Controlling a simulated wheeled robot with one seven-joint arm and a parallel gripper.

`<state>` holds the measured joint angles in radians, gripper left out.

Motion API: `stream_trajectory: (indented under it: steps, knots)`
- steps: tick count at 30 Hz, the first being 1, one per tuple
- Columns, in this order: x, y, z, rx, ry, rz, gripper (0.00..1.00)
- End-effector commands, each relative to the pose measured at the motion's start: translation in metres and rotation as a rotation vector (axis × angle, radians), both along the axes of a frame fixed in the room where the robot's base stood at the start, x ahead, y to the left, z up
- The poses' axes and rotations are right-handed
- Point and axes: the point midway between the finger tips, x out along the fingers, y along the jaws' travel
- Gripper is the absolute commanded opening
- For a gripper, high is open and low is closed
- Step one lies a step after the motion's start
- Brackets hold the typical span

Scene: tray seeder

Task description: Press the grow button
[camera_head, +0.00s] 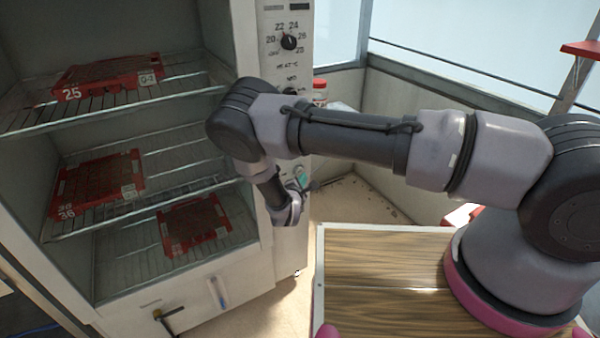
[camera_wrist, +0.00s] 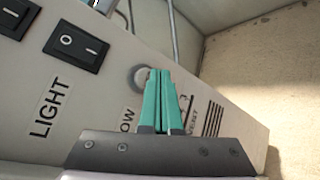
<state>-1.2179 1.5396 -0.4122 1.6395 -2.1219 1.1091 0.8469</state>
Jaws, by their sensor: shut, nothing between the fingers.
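In the wrist view, the grow button (camera_wrist: 136,79) is a round grey-white button on the cabinet's pale control panel, partly covered by my fingers. The label beside it reads "OW", its first part hidden. My gripper (camera_wrist: 160,72) has two green fingers closed together with nothing between them. Their tips overlap the right side of the button in the picture; I cannot tell whether they touch it. In the head view, my gripper (camera_head: 301,176) is a small green shape beside the panel's lower part, and the button is hidden there.
A black rocker switch (camera_wrist: 77,46) marked "LIGHT" sits left of the button. Vent slots (camera_wrist: 215,118) lie to the right. In the head view, a heat dial (camera_head: 289,43) is higher on the panel. Red trays (camera_head: 97,185) rest on wire shelves in the open cabinet.

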Motion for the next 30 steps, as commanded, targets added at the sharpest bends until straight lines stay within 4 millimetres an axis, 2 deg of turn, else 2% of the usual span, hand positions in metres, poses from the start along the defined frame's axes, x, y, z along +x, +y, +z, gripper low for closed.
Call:
stream_trajectory:
  steps: [30]
  knots:
    - [0.0074,0.0051,0.0002,0.0,0.0,0.0,0.0]
